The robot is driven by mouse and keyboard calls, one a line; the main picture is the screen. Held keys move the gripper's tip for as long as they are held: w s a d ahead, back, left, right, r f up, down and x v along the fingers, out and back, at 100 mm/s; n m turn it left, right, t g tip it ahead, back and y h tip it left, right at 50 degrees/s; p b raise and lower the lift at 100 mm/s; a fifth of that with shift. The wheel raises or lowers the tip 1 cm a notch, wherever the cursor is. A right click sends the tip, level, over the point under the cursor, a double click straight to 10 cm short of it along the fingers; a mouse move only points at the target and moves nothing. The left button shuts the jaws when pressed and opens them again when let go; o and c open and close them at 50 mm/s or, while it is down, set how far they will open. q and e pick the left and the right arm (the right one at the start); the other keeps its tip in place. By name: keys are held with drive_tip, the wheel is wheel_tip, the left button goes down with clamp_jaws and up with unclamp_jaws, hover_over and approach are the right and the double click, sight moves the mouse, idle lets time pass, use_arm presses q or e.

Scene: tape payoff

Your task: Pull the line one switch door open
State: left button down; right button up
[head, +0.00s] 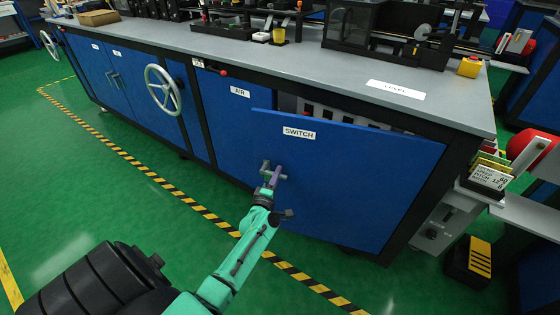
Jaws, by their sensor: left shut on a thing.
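The blue switch door (350,175), with a white SWITCH label (299,133), stands partly open on the front of the long workbench. Its left edge is swung out towards me and its right edge stays near the cabinet frame. A dark gap above its top edge shows part of the inside with a row of small dark switches (330,115). My left gripper (272,176), at the end of the teal arm, is shut on the grey door handle (266,167) near the door's left edge. The gripper hides part of the handle. My right gripper is not in view.
The AIR door (240,92) to the left is shut. A grey handwheel (163,90) sticks out further left. Green floor with a yellow-black stripe (215,221) lies before the bench. A black-yellow step (470,262) stands at the right.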

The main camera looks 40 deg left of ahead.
use_arm(q)
drive_tip(key=s+d+n+g+y+p, duration=0.1)
drive_tip(key=s+d+y+p, duration=0.2)
drive_tip(key=s, duration=0.4)
drive_tip(key=shift+d+n, duration=0.4)
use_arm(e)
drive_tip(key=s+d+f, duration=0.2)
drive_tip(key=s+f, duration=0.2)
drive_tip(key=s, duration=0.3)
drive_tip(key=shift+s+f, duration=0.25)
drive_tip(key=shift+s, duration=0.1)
use_arm(q)
drive_tip(key=shift+f, duration=0.1)
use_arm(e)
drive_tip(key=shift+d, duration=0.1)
use_arm(q)
drive_tip(key=c, duration=0.8)
unclamp_jaws()
drive_tip(key=shift+w, duration=0.1)
drive_tip(key=shift+a, duration=0.1)
drive_tip(key=p+v, duration=0.1)
drive_tip(key=v, duration=1.3)
drive_tip(key=shift+s+p, duration=0.25)
drive_tip(key=shift+p, duration=0.05)
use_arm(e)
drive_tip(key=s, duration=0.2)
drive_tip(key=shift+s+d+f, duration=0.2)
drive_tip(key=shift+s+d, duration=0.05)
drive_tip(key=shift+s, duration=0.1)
